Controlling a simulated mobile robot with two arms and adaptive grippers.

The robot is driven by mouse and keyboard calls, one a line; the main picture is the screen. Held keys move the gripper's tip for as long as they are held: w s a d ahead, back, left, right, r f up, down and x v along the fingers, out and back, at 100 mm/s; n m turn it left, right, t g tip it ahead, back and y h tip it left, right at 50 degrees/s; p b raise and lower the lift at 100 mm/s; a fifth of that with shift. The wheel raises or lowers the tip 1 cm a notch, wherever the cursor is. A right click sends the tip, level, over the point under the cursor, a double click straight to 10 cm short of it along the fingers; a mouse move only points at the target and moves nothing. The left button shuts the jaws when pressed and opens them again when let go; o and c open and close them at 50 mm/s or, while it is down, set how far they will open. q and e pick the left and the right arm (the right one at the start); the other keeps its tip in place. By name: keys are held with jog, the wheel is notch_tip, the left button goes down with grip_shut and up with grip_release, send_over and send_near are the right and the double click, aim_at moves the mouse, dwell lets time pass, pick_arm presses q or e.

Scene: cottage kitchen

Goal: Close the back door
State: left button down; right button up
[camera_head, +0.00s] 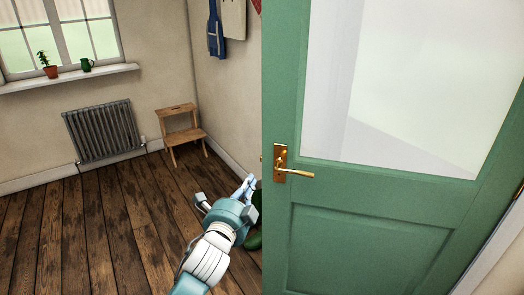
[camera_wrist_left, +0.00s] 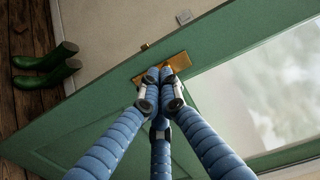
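The back door (camera_head: 375,235) is green with a large glass pane and stands open at the right of the head view. A brass lever handle (camera_head: 296,173) on a brass plate is near its left edge. The door also fills much of the left wrist view (camera_wrist_left: 95,125), with a brass plate (camera_wrist_left: 181,62) near its edge. My left gripper (camera_head: 247,186) is beside the door's free edge, partly hidden behind it. In the wrist view its blue fingers (camera_wrist_left: 161,75) converge with tips together, over or against the plate. A lever between them cannot be made out. My right gripper is not in view.
Green boots (camera_wrist_left: 45,68) stand on the wooden floor near the wall, behind the door's edge. A wooden step stool (camera_head: 180,131) and a grey radiator (camera_head: 103,130) are along the walls. The floor (camera_head: 95,230) at the left is clear.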

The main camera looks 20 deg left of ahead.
pick_arm(q)
jog(key=r, duration=0.2)
jog(key=p, duration=0.3)
send_near(264, 148)
jog(key=w, duration=0.7)
jog(key=shift+a+f, duration=0.2)
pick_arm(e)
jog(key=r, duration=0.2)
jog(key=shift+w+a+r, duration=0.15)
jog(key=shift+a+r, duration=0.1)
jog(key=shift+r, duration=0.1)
